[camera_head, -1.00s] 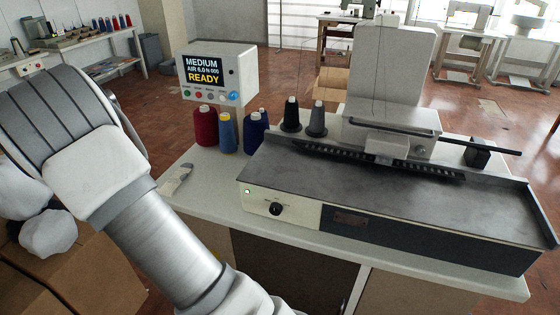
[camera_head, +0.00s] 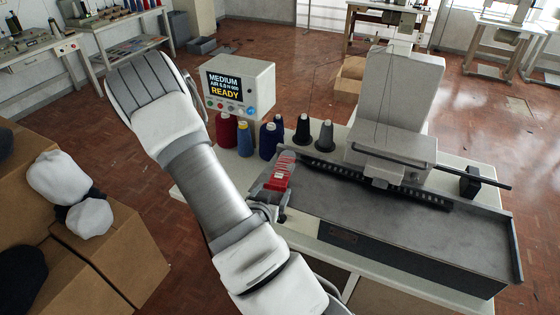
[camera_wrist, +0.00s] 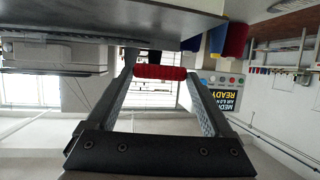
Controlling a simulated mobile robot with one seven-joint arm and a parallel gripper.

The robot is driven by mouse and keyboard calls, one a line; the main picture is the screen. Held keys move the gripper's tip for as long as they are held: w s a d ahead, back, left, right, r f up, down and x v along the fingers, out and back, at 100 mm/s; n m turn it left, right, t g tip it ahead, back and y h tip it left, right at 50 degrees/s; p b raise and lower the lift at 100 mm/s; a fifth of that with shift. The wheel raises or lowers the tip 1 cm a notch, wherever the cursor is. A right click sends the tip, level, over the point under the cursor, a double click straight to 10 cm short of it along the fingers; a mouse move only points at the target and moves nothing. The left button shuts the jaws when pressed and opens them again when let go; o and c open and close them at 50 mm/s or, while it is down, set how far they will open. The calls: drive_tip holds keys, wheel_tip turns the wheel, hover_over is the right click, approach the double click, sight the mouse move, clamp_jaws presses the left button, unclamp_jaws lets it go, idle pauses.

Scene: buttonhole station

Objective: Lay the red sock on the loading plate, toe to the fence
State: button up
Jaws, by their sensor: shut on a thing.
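The red sock (camera_head: 284,168) is in my gripper (camera_head: 275,188), above the left end of the machine's flat grey plate (camera_head: 400,215). In the wrist view the red sock (camera_wrist: 160,72) shows as a narrow red roll across the gap between my two fingertips. My gripper is shut on it. Pale marks show on the sock in the head view. Its toe cannot be told from its other end. A dark toothed strip (camera_head: 405,192) runs along the back of the plate. Whether the sock touches the plate cannot be told.
Thread cones, red (camera_head: 222,130), blue (camera_head: 245,138), navy (camera_head: 268,140) and grey (camera_head: 325,136), stand behind the gripper. The display box (camera_head: 238,88) reads READY. The white machine head (camera_head: 390,145) rises behind the plate. The plate's middle and right are clear.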

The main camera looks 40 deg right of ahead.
drive_tip(key=s+d+r+m+g+h+p, duration=0.1)
drive_tip(key=s+d+r+m+g+p, duration=0.1)
drive_tip(key=s+d+r, duration=0.15)
drive_tip(key=w+f+b, duration=0.1)
drive_tip(key=b, duration=0.4)
drive_tip(key=w+f+b, duration=0.1)
drive_tip(key=b, duration=0.4)
drive_tip(key=w+f+b, duration=0.1)
drive_tip(key=b, duration=0.5)
drive_tip(key=shift+w+a+f, duration=0.3)
drive_tip(key=shift+a+f, duration=0.05)
drive_tip(key=w+f, duration=0.6)
drive_tip(key=f, duration=0.1)
drive_tip(key=shift+w+a+f, duration=0.15)
drive_tip(key=shift+w+f, duration=0.2)
drive_tip(key=shift+w, duration=0.05)
drive_tip(key=shift+f+b, duration=0.25)
drive_tip(key=shift+b, duration=0.1)
drive_tip(key=o, duration=1.1)
drive_tip(key=shift+r, duration=0.1)
